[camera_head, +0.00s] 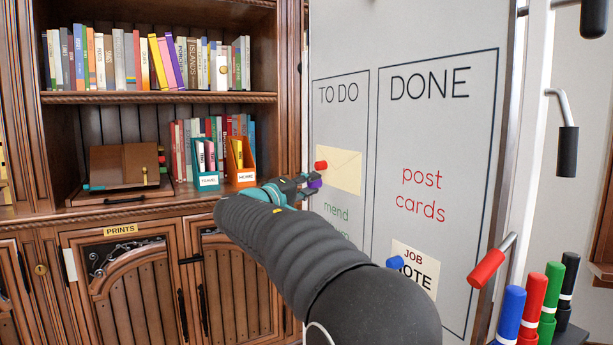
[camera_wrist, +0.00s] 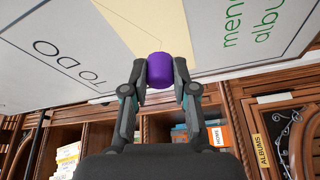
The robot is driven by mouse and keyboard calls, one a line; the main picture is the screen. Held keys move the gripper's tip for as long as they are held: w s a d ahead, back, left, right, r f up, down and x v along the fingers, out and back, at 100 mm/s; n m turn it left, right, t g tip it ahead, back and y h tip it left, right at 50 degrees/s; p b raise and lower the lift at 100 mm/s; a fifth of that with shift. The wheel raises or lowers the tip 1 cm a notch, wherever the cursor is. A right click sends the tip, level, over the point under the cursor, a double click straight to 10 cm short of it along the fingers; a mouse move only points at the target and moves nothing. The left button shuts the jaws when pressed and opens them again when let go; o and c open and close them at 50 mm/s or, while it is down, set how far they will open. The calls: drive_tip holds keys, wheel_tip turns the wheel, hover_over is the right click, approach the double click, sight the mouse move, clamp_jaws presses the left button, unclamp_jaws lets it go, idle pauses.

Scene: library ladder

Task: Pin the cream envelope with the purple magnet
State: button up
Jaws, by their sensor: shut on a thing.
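The cream envelope (camera_head: 342,170) is on the whiteboard in the TO DO column, above the green word "mend". A red magnet (camera_head: 321,165) sits at its left edge. The purple magnet (camera_head: 315,183) is between the fingers of my gripper (camera_head: 310,185), at the envelope's lower left edge. In the wrist view my gripper (camera_wrist: 160,88) is shut on the purple magnet (camera_wrist: 160,69), which overlaps the envelope (camera_wrist: 146,25) in the picture. I cannot tell whether the magnet touches the envelope or the board.
A blue magnet (camera_head: 395,263) is on the "JOB NOTE" card (camera_head: 415,272) in the DONE column. Red, blue, green and black markers (camera_head: 531,305) stand at the lower right. A wooden bookcase (camera_head: 150,215) with shelves stands left of the board.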

sight(346, 170)
drive_tip(key=shift+w+a+r, duration=0.15)
drive_tip(key=shift+r, duration=0.35)
drive_tip(key=shift+w+a+r, duration=0.1)
drive_tip(key=shift+a+r, duration=0.05)
drive_tip(key=shift+r, duration=0.3)
drive_tip(key=shift+d, duration=0.1)
drive_tip(key=shift+s+f+b, duration=0.15)
drive_tip(key=shift+f+b, duration=0.05)
drive_tip(key=shift+b, duration=0.35)
drive_tip(key=shift+d+r, duration=0.1)
drive_tip(key=shift+d, duration=0.15)
drive_tip(key=shift+w+d+b, duration=0.2)
drive_tip(key=shift+w+d, duration=0.35)
drive_tip(key=shift+d, duration=0.65)
drive_tip(key=shift+w+d+b, duration=0.2)
drive_tip(key=shift+w+d, duration=0.35)
drive_tip(key=shift+d, duration=0.7)
drive_tip(key=shift+w+d+b, duration=0.2)
drive_tip(key=shift+w+d, duration=0.35)
drive_tip(key=shift+d, duration=0.65)
drive_tip(key=shift+d, duration=0.15)
